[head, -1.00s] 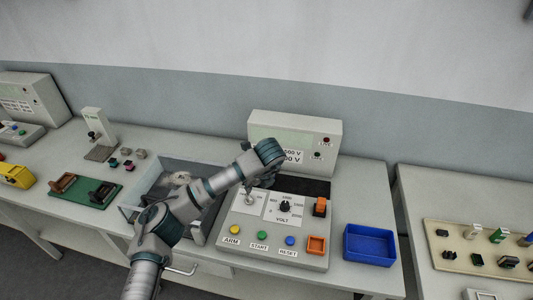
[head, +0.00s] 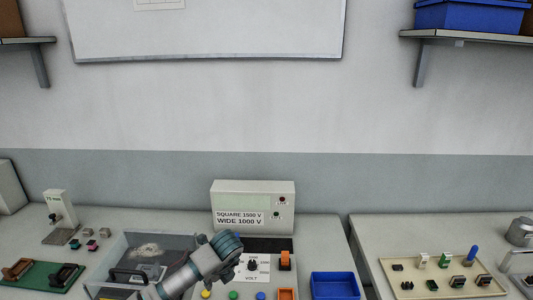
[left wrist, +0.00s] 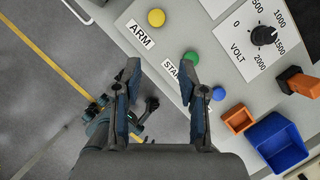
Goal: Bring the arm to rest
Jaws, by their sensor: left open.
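My left arm comes in from the bottom edge of the head view, its wrist end in front of the display box and over the left part of the control panel. My left gripper's fingers do not show clearly there. In the left wrist view my left gripper (left wrist: 162,68) is open, with nothing between its fingers. It points down over the panel's front edge, by the START label and green button (left wrist: 190,58). The yellow ARM button (left wrist: 156,18) lies beyond the fingertips. My right gripper is not in view.
The display box (head: 253,205) stands behind the VOLT knob (head: 253,265). An orange switch (head: 286,260) and blue bin (head: 335,287) are to the right. A clear-walled box (head: 128,248) is beside the arm. A connector tray (head: 400,268) sits on the right table.

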